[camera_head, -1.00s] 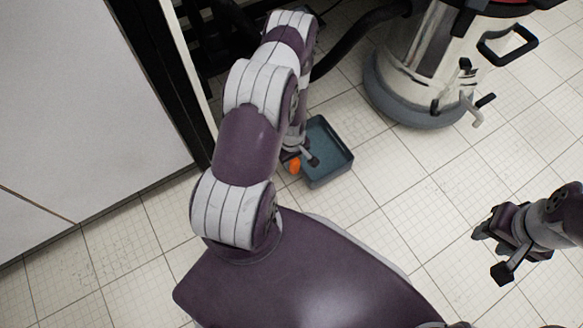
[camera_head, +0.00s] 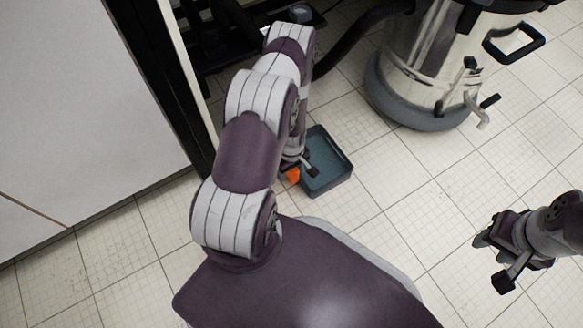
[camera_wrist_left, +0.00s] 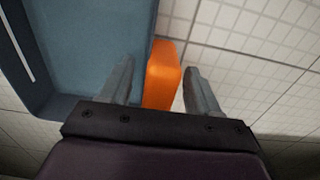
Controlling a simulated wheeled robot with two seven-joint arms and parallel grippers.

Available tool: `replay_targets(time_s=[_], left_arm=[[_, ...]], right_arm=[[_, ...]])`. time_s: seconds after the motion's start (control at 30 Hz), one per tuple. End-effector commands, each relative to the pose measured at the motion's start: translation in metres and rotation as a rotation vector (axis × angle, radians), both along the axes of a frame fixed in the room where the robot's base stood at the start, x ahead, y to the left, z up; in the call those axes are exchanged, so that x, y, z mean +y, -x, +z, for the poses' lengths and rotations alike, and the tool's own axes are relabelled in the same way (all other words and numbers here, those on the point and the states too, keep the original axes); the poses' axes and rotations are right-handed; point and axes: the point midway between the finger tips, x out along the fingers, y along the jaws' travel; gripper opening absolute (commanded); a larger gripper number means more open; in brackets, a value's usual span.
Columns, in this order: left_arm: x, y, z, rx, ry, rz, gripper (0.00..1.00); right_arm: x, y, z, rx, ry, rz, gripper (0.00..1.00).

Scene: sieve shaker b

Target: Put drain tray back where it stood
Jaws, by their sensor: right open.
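The drain tray (camera_head: 343,180) is a shallow blue-grey rectangular box with an orange grip on its left side, near the cabinet's foot in the head view. Whether it touches the floor is hard to tell. In the left wrist view, the orange grip (camera_wrist_left: 161,76) sits between my left gripper's two fingers (camera_wrist_left: 160,85), and the tray wall (camera_wrist_left: 95,50) fills the left. My right gripper (camera_head: 492,262) is open and empty above the floor at the right.
A large metal vacuum-like drum (camera_head: 425,70) with a grey base and black hose (camera_head: 360,35) stands behind the tray to the right. A pale cabinet (camera_head: 90,100) with a black edge is at the left. Tiled floor is clear right of the tray.

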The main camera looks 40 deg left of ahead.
Motion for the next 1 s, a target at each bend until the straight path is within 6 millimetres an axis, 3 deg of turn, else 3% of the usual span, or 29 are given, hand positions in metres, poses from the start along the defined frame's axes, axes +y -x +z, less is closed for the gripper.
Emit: replay_targets(time_s=[0.17, 0.5, 0.67, 0.73, 0.77, 0.87, 0.9, 1.0], left_arm=[[0.000, -0.001, 0.013, -0.001, -0.001, 0.000, 0.62], [0.000, 0.000, 0.102, -0.003, -0.001, 0.000, 0.62], [0.000, 0.000, 0.121, 0.000, 0.000, -0.002, 0.62], [-0.002, -0.007, 0.138, -0.009, -0.004, -0.041, 0.62], [-0.005, -0.013, 0.152, -0.015, -0.007, -0.082, 0.62], [-0.028, -0.032, 0.231, -0.044, -0.024, -0.336, 0.62], [-0.043, -0.032, 0.268, -0.056, -0.031, -0.466, 0.62], [-0.079, -0.012, 0.347, -0.079, -0.048, -0.777, 0.62]], right_arm=[[0.000, 0.000, 0.009, 0.000, 0.000, 0.000, 0.43], [0.000, 0.000, 0.066, 0.000, 0.000, 0.000, 0.43], [0.000, 0.000, 0.075, 0.000, 0.000, 0.000, 0.43], [0.000, 0.000, 0.076, 0.000, 0.000, 0.000, 0.43], [0.000, 0.000, 0.076, 0.000, 0.000, 0.000, 0.43], [0.000, 0.000, 0.075, 0.000, 0.000, 0.000, 0.43], [0.000, 0.000, 0.075, 0.000, 0.000, 0.000, 0.43], [0.000, 0.000, 0.074, 0.000, 0.000, 0.000, 0.43]])
